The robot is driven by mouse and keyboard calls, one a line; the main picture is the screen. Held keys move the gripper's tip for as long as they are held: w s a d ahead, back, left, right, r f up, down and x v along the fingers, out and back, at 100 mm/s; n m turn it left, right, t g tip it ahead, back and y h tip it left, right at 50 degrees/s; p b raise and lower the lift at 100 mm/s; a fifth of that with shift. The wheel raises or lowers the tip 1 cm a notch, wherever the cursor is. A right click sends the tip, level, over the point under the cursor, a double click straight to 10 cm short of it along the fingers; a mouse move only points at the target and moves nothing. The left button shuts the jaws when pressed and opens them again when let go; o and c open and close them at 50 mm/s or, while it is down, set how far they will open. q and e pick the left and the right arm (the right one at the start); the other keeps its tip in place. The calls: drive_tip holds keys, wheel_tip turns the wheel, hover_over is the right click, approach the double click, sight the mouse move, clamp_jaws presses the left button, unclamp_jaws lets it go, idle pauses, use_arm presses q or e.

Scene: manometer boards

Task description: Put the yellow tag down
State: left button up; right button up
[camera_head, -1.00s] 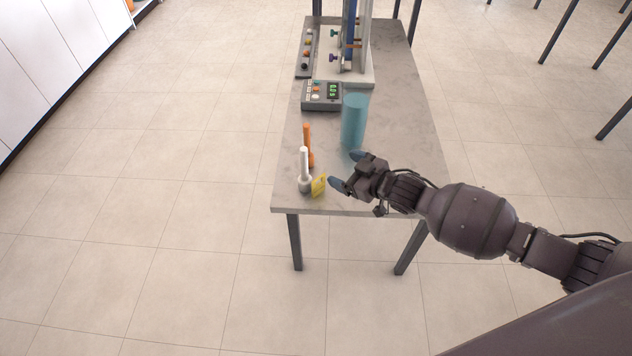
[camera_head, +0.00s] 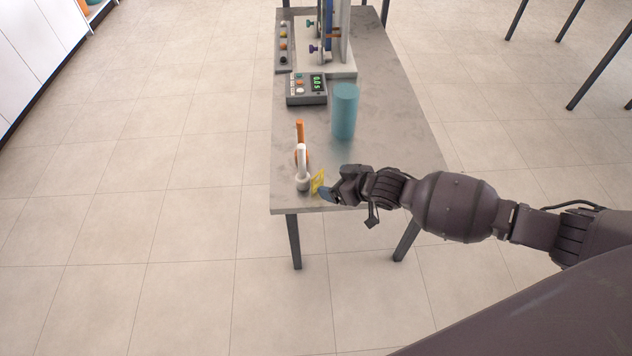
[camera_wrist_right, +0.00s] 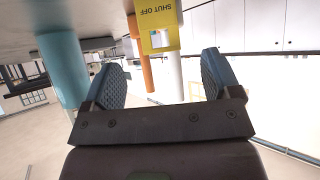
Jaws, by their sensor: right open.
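The yellow tag (camera_head: 317,182) stands on the table near its front left corner, beside a white-necked object. In the right wrist view the tag (camera_wrist_right: 158,38), with "SHUT OFF" upside down, shows just beyond the fingertips, roughly centred between them. My right gripper (camera_head: 332,188) is close to the tag on its right side. In the right wrist view its two blue-padded fingers (camera_wrist_right: 160,72) are apart with nothing between them. The tag's contact with the table is partly hard to make out. My left gripper is in neither view.
The white-necked object (camera_head: 302,168) and an orange one (camera_head: 300,131) stand beside the tag. A teal cylinder (camera_head: 344,112) stands behind my gripper. Farther back are a grey meter (camera_head: 306,98) and the manometer board (camera_head: 343,35). The table's right part (camera_head: 395,110) is clear.

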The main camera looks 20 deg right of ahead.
sight(320, 178)
drive_tip(key=shift+x, duration=0.9)
drive_tip(key=b+x, duration=0.2)
drive_tip(key=x, duration=0.2)
drive_tip(key=shift+f, duration=0.2)
drive_tip(key=shift+w+a, duration=0.2)
drive_tip(key=shift+w, duration=0.2)
drive_tip(key=c, duration=1.1)
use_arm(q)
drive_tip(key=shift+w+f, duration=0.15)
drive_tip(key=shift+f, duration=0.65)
use_arm(e)
drive_tip(key=shift+o, duration=0.2)
drive_tip(key=shift+r, duration=0.2)
